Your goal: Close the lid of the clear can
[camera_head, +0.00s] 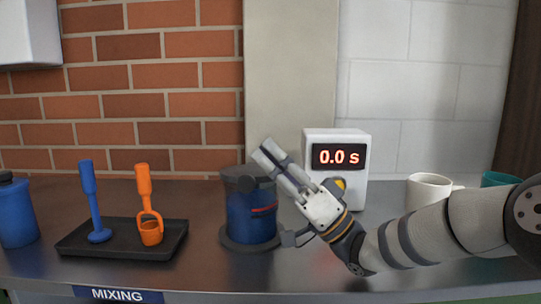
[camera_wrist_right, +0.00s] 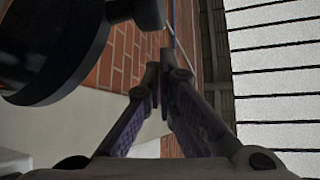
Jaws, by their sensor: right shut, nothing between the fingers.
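The can (camera_head: 250,217) stands upright in the middle of the counter in the head view. Its body looks dark blue with a red mark. Its dark grey lid (camera_head: 240,180) is at the top of the can, and I cannot tell whether it is fully seated. My right gripper (camera_head: 267,150) is shut and empty, its fingers pointing up and left, above and just right of the lid. In the right wrist view the shut fingers (camera_wrist_right: 155,85) show beside a large dark round part (camera_wrist_right: 45,45), apparently the lid. My left gripper is not in view.
A black tray (camera_head: 75,243) holds a blue tool (camera_head: 90,200) and an orange tool (camera_head: 146,190). A blue bottle (camera_head: 15,213) stands far left. A white timer (camera_head: 350,180) reading 0.0 s is behind my right gripper. A white mug (camera_head: 425,191) and a teal cup (camera_head: 498,180) stand right.

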